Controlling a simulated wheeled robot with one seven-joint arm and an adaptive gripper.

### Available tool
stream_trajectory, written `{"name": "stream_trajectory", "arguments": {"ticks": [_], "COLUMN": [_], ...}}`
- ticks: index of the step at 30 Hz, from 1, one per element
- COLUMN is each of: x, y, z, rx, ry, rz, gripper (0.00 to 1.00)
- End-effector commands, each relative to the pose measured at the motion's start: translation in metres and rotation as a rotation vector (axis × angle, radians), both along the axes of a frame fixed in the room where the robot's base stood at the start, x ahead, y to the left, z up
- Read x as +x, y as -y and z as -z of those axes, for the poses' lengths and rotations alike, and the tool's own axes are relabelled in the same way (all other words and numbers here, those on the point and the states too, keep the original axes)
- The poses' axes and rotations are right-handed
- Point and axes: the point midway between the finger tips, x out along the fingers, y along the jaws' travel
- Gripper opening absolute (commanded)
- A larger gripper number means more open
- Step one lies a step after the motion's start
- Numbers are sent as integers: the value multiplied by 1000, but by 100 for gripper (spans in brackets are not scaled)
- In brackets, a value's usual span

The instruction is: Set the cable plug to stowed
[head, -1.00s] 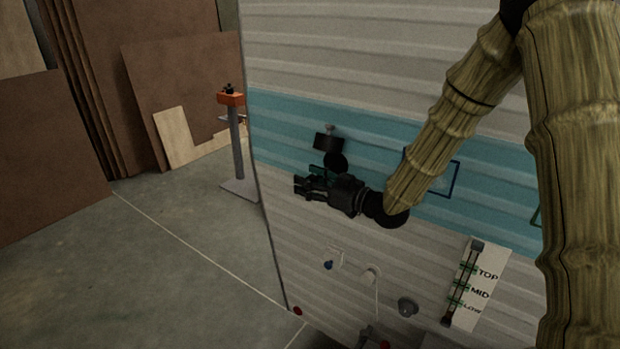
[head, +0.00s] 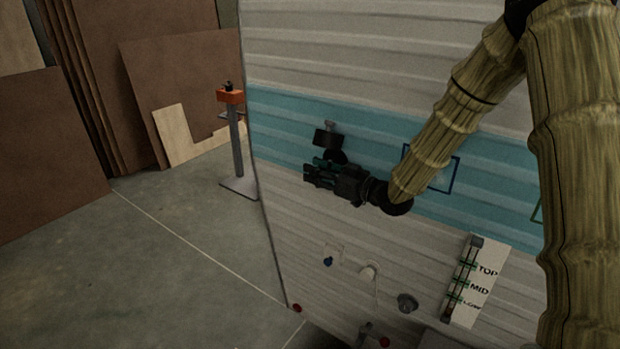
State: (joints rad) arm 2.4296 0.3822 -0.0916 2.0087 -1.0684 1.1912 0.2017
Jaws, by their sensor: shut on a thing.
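My gripper (head: 312,174) is in front of the camper's side wall, at the lower edge of its teal band, with its fingers pointing left. It is shut on a small dark part, which blends with the black fingers; I take it for the cable plug, but its shape is mostly hidden. Just above the gripper, a black box-shaped fitting (head: 328,138) with a grey knob on top sits on the wall. A dark round part shows below that fitting, partly behind the gripper. I cannot tell whether the held part touches either one.
An orange-topped post (head: 236,140) stands left of the camper. The floor (head: 150,270) at left is clear.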

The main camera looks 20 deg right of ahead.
Motion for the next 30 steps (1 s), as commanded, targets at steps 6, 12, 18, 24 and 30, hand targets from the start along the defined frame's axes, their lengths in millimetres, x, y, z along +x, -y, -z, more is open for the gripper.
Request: {"name": "stream_trajectory", "arguments": {"ticks": [6,12,18,24,30], "x": [22,25,25,25,24], "y": [29,32,32,31,31], "z": [-1,-1,-1,-1,-1], "rx": [1,0,0,0,0], "ry": [3,1,1,1,1], "rz": [2,1,1,0,0], "gripper": [0,0,36,51,51]}}
